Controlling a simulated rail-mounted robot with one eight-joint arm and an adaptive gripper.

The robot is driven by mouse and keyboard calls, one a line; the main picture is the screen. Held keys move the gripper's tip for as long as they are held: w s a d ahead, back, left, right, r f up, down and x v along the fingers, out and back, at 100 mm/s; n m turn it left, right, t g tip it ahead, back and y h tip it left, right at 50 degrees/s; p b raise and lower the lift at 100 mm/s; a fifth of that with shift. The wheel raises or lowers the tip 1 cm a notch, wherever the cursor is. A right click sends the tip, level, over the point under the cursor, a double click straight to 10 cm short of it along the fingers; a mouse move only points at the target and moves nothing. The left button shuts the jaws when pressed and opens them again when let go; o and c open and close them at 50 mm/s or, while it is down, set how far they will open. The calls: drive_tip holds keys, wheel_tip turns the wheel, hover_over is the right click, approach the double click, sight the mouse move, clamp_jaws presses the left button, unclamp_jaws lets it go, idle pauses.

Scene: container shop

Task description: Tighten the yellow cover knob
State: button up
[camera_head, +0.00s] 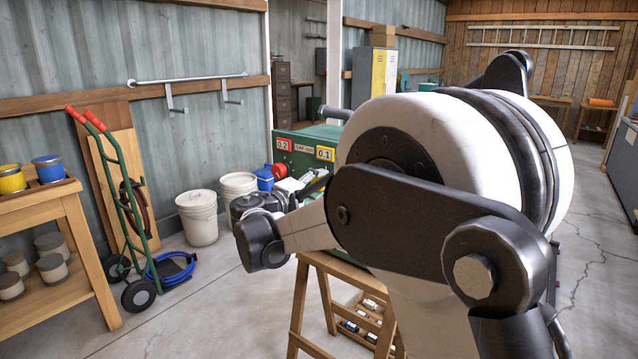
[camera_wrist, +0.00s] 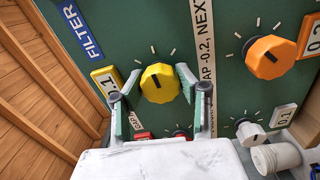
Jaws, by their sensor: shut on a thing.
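The yellow cover knob (camera_wrist: 160,88) is on the green panel (camera_wrist: 225,85) in the wrist view. It is faceted, with a dark pointer line on its face and short white tick marks around it. My gripper (camera_wrist: 157,77) is shut on this knob, one finger at its left side and one at its right. In the head view my arm hides the knob.
An orange knob (camera_wrist: 268,57) is right of the yellow one. A pale knob (camera_wrist: 250,131) is at lower right, and red parts sit below my fingers. White buckets (camera_head: 198,218), a hand truck (camera_head: 125,210) and a wooden table (camera_head: 60,220) stand left. Open floor lies between.

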drive_tip(key=shift+m, duration=0.5)
drive_tip(key=o, duration=1.2)
drive_tip(key=shift+c, duration=0.2)
drive_tip(key=v, duration=1.2)
